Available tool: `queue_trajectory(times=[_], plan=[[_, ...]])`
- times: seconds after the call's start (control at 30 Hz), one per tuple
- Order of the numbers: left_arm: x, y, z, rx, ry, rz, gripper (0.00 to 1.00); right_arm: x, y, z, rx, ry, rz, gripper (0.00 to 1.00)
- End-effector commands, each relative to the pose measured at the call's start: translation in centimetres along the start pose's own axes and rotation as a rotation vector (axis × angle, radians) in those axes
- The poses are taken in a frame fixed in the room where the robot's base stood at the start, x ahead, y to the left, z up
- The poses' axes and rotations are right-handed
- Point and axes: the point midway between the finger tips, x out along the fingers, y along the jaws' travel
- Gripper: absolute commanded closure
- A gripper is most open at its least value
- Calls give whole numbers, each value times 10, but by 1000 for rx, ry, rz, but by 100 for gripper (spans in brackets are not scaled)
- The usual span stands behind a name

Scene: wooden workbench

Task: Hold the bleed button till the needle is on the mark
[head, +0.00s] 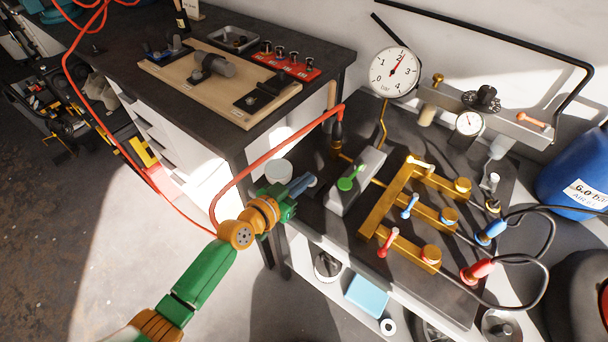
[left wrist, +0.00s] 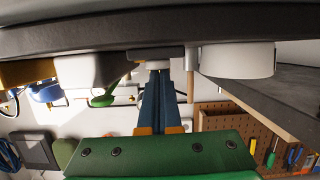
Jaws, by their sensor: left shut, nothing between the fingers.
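The round white pressure gauge (head: 393,72) stands at the back of the right bench; its red needle points up and slightly right, near the 2. A separate mark is too small to tell. My left gripper (head: 308,180) has its blue fingers shut and empty, left of the grey block (head: 357,182) with the green lever (head: 350,178). In the left wrist view the shut fingertips (left wrist: 158,72) are just at a small pale round piece (left wrist: 158,65), possibly the bleed button; I cannot tell whether they touch it. My right gripper is not in view.
A white cylinder (head: 279,171) stands just beside the left fingers. A red hose (head: 270,160) arches over my left wrist. Brass manifold (head: 399,203) with coloured levers lies to the right. A smaller gauge (head: 468,123) and a blue drum (head: 575,175) are further right.

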Motion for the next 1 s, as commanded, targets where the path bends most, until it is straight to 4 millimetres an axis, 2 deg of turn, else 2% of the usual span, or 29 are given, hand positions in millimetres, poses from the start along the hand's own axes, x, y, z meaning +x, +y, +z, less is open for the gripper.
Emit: queue_trajectory(times=[0.5,0.57,0.73,0.77,0.8,1.0], plan=[[0,0,-1,0,-4,1,100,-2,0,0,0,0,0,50],[-2,0,-8,0,-3,0,100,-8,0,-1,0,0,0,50],[-8,-1,-50,1,0,-4,100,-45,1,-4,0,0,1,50],[-12,-2,-51,0,-2,-5,100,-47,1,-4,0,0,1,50],[-22,-2,-42,0,-4,-4,100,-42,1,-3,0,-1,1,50],[-70,-2,-39,1,-4,-5,100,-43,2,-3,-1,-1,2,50]])
